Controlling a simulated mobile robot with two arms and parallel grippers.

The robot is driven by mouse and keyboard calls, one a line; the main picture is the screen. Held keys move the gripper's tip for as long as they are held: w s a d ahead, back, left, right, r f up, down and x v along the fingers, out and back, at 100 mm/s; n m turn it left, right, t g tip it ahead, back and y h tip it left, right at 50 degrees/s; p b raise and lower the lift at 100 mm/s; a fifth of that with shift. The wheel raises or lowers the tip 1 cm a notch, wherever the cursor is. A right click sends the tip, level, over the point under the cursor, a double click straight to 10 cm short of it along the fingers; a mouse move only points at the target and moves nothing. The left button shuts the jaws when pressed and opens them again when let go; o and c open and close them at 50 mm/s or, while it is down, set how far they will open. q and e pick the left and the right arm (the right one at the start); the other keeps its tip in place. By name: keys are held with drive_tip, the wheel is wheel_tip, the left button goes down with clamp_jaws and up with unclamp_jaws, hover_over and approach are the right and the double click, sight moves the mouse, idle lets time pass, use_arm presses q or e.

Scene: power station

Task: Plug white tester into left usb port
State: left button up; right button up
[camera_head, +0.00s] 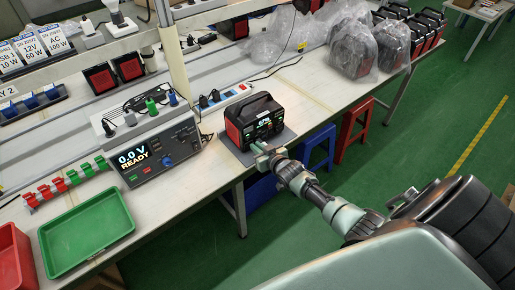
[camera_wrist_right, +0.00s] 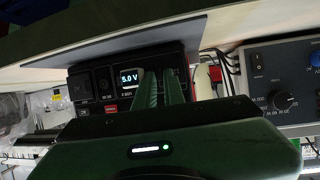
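The black and red power station (camera_head: 254,120) stands on a dark mat near the table's front edge. My right gripper (camera_head: 262,149) is at its front panel in the head view. In the right wrist view the two green fingers of my right gripper (camera_wrist_right: 161,82) stand close together in front of the panel, with a narrow gap. A small lit display reading 5.0 V (camera_wrist_right: 129,78) is just left of the fingers. I cannot tell whether it belongs to the tester. I cannot clearly make out the white tester or the left USB port. My left gripper is not in view.
A bench instrument (camera_head: 152,150) reading 0.0 V READY stands left of the power station. A green tray (camera_head: 88,232), a red bin (camera_head: 12,262) and coloured clips (camera_head: 66,181) are further left. Bagged units (camera_head: 353,48) stand at the back right. Stools (camera_head: 318,140) are beside the table.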

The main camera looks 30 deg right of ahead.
drive_tip(key=shift+a+r, duration=0.1)
drive_tip(key=shift+a, duration=0.05)
drive_tip(key=shift+a+m+h, duration=0.1)
drive_tip(key=shift+m+h, duration=0.2)
drive_tip(key=shift+m, duration=0.1)
drive_tip(key=shift+a+m+h+p, duration=0.2)
drive_tip(key=shift+m+h+p, duration=0.2)
drive_tip(key=shift+h, duration=0.2)
drive_tip(key=shift+s+a+m+g+h, duration=0.2)
drive_tip(key=shift+s+m+g+h, duration=0.1)
drive_tip(key=shift+m+h, duration=0.3)
drive_tip(key=shift+s+a+f+b, duration=0.1)
drive_tip(key=shift+s+f+b, duration=0.05)
drive_tip(key=shift+f+b, duration=0.2)
drive_tip(key=v, duration=0.8)
drive_tip(key=s+a+f+n+g+y+b, duration=0.1)
drive_tip(key=s+a+f, duration=0.2)
drive_tip(key=f, duration=0.4)
drive_tip(key=s+a+f+n+g+y+b, duration=0.1)
drive_tip(key=s+a+f+g, duration=0.1)
drive_tip(key=f, duration=0.6)
drive_tip(key=s+a+f+g+y+b, duration=0.1)
drive_tip(key=s+a+f, duration=0.3)
drive_tip(key=s+f, duration=0.2)
wheel_tip(320, 180, down, 2)
drive_tip(key=shift+s+a+f+n, duration=0.1)
drive_tip(key=shift+s+a+n, duration=0.15)
drive_tip(key=shift+n, duration=0.15)
